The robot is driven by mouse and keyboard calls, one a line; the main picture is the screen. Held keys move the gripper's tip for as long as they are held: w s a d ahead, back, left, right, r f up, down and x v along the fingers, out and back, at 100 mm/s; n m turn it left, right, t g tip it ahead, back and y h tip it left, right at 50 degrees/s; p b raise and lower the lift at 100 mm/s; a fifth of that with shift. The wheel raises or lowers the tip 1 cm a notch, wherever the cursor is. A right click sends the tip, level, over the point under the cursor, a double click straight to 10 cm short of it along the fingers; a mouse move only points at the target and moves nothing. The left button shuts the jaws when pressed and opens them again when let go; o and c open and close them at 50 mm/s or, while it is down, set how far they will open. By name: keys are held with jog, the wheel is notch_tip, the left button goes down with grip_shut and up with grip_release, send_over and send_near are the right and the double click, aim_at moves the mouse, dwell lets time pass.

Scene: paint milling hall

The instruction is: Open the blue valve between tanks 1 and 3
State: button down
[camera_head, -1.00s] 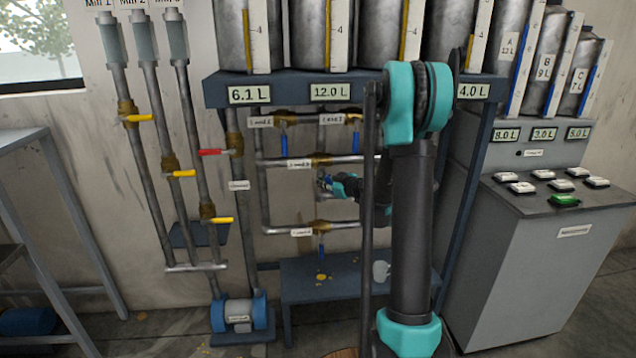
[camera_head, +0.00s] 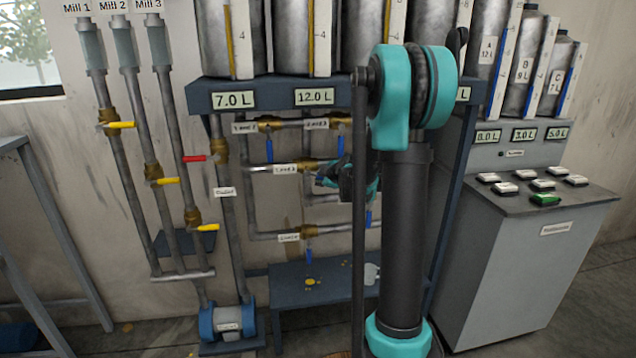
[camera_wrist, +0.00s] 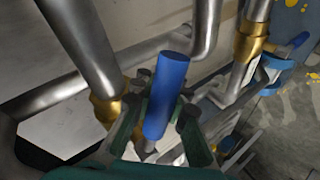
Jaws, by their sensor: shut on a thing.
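In the wrist view a blue valve handle (camera_wrist: 170,85) stands between the two fingers of my gripper (camera_wrist: 160,112), which is shut on it. In the head view my gripper (camera_head: 326,182) is at the middle pipe row, just right of a brass valve body (camera_head: 307,166). A small label (camera_head: 285,169) sits left of that valve, its text too small to read surely. My gripper and arm hide most of the handle there, so its exact angle is unclear. The left tank display (camera_head: 234,100) reads 7.0 L and the second display (camera_head: 313,97) reads 12.0 L.
Other blue handles hang nearby: two above (camera_head: 269,150) (camera_head: 340,147), one below (camera_head: 309,255) and one at the lower right (camera_head: 368,218). Mill pipes with yellow and red handles stand left. A low blue bench (camera_head: 322,290) is underneath. A button console (camera_head: 530,230) stands right.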

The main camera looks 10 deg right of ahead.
dwell(0.3)
jog(key=c, duration=1.6)
grip_release()
jog(key=shift+r, duration=0.1)
jog(key=shift+o, duration=0.2)
jog(key=shift+s, duration=0.1)
jog(key=v, duration=0.8)
jog(key=shift+c, duration=0.6)
